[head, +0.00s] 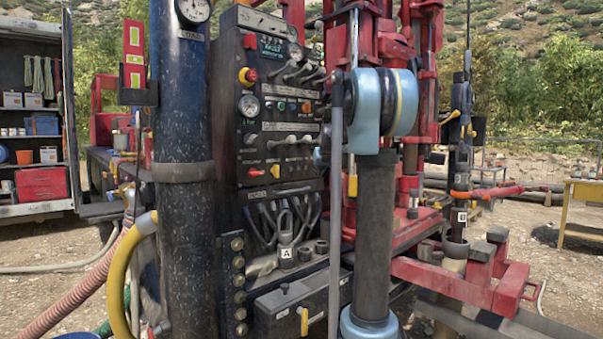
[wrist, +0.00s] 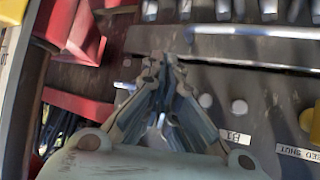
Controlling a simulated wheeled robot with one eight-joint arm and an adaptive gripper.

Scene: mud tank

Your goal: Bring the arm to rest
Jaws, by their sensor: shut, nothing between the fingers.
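In the wrist view my gripper (wrist: 165,62) has its two grey fingers drawn together at the tips, with nothing between them. The fingertips appear in front of a dark control panel (wrist: 255,95); I cannot tell whether they touch it. In the head view my arm's light blue joint (head: 385,100) and dark link stand in front of the rig. My gripper is not clearly visible there, hidden behind or among the arm and red machinery.
The control panel (head: 262,115) carries gauges, levers and knobs. A dark speckled column (head: 183,240) stands left of it. Red rig parts (head: 465,285) jut out at right. A yellow hose (head: 120,275) curves at lower left. Open gravel lies at far right, near a yellow table (head: 582,192).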

